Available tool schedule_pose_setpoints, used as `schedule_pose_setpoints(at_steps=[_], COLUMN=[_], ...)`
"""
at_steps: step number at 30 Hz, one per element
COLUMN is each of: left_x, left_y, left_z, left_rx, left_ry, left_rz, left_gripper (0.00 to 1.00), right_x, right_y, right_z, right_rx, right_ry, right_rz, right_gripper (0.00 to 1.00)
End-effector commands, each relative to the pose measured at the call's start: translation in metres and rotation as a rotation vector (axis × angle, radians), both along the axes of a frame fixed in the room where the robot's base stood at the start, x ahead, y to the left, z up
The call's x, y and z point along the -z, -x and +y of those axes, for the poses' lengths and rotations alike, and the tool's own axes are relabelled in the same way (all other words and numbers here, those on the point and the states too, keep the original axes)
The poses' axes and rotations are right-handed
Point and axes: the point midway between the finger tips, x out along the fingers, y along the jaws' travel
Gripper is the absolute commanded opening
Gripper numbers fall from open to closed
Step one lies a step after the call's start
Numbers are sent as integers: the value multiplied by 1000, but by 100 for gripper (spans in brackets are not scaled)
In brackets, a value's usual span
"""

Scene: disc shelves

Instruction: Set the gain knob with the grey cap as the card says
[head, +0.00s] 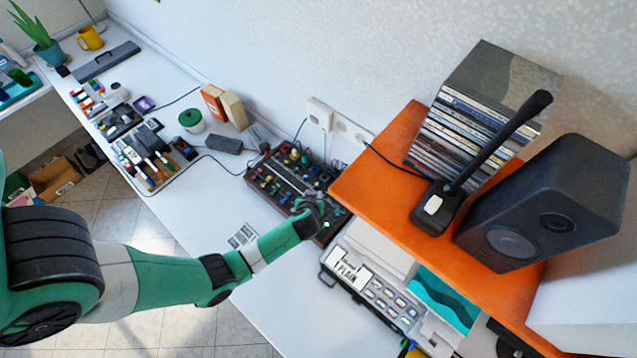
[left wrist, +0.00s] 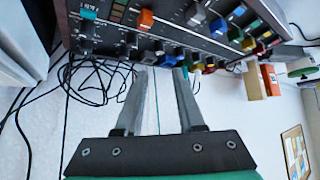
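The mixer (head: 290,187) is a dark panel with rows of coloured knobs on the white table; it also shows in the left wrist view (left wrist: 170,32). A pale grey knob cap (left wrist: 195,14) is in the upper middle of that view, but I cannot tell if it is the gain knob. A white printed card (head: 241,236) lies left of the mixer, its print too small to read. My left gripper (left wrist: 162,72) is open, its fingers apart with tips by the dark knobs at the panel's edge. In the head view the hand (head: 318,210) covers the mixer's near right end. My right gripper is out of view.
A grey label device (head: 370,285) sits nearer.

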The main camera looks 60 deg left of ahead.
Motion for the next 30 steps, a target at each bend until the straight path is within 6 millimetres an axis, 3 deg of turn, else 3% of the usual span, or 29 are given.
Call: schedule_pose_setpoints(at_steps=[6,14,21,29,30], left_x=[36,66,77,77,77], left_y=[-13,-30,-40,-40,-40], left_z=[21,49,65,66,66], left_rx=[-4,-1,1,1,1], left_ry=[0,0,0,1,1], left_rz=[-2,-3,-1,-1,-1], left_gripper=[38,38,38,38,33], right_x=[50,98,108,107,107], right_y=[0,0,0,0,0], right_z=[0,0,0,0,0], right_rx=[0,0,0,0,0], right_ry=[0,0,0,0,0], right_rz=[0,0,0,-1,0], right_gripper=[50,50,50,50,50])
